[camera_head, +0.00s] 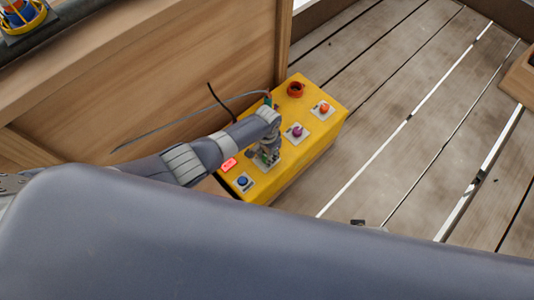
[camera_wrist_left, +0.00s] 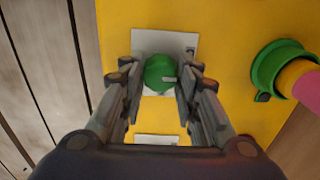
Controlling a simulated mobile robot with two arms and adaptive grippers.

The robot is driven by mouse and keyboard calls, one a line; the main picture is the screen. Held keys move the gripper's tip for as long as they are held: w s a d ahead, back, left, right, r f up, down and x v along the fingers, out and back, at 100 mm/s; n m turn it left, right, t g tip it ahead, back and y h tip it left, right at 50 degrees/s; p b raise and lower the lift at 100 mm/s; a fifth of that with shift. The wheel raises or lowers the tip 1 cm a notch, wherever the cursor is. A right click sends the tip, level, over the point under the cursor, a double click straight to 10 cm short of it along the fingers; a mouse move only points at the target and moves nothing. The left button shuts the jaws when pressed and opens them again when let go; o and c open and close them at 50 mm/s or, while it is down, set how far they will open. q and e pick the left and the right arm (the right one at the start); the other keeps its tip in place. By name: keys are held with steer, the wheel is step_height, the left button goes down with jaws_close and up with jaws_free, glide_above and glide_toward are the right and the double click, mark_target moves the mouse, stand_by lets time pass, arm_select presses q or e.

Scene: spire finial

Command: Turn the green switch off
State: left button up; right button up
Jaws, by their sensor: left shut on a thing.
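The green switch (camera_wrist_left: 158,72) is a round knob on a white plate (camera_wrist_left: 178,41) on the yellow box (camera_wrist_left: 225,20). A small pale mark on the knob points to the right in the left wrist view. My left gripper (camera_wrist_left: 160,82) has its two fingers on either side of the knob and is shut on it. My right gripper is not in view.
The box also bears a purple knob (camera_head: 297,131), an orange knob (camera_head: 324,108), a blue knob (camera_head: 242,181), a lit red panel (camera_head: 229,164) and a red-orange ring (camera_head: 296,89). A green ring (camera_wrist_left: 265,70) stands beside my fingers. A wooden wall (camera_head: 180,70) rises behind the arm.

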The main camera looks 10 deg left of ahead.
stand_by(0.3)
arm_select(q)
steer(key=o, duration=1.1)
steer(key=shift+c, duration=0.2)
steer(key=shift+r, duration=0.55)
step_height(320, 180, up, 11)
steer(key=shift+f, duration=0.1)
